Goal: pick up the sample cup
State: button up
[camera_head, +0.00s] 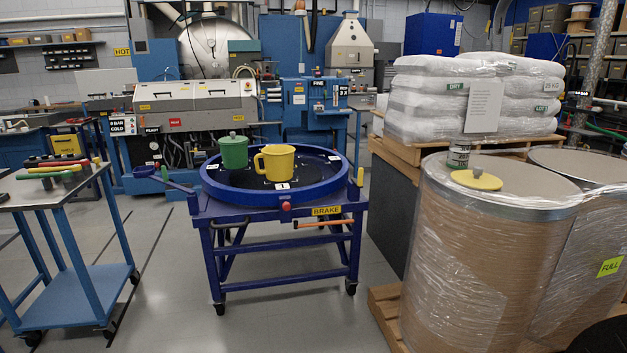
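A yellow cup (274,163) with a handle on its left stands upright on a round blue turntable (325,191). It has no lid on it. A green cup (234,152) with a knobbed green lid stands just left of and behind it. The frame does not show which one is called the sample cup. A round yellow lid (476,180) with a knob lies on top of a large wrapped drum (480,260) at the right. My gripper is not in view.
A blue wheeled stand (285,240) carries the turntable. A small can (458,156) stands behind the yellow lid on the drum. A tool cart (60,185) is at the left; stacked white bags (430,110) are at the right. Floor in front of the stand is clear.

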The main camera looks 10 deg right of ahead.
aim_at(460, 148)
jog(key=i+z, duration=0.1)
jog(key=i, duration=0.35)
jog(key=i+j+z, duration=0.1)
jog(key=i, duration=0.4)
jog(key=i+j+z, duration=0.15)
jog(key=i, duration=0.3)
jog(key=i+j+z, duration=0.1)
jog(key=i+j, duration=0.15)
jog(key=i, duration=0.2)
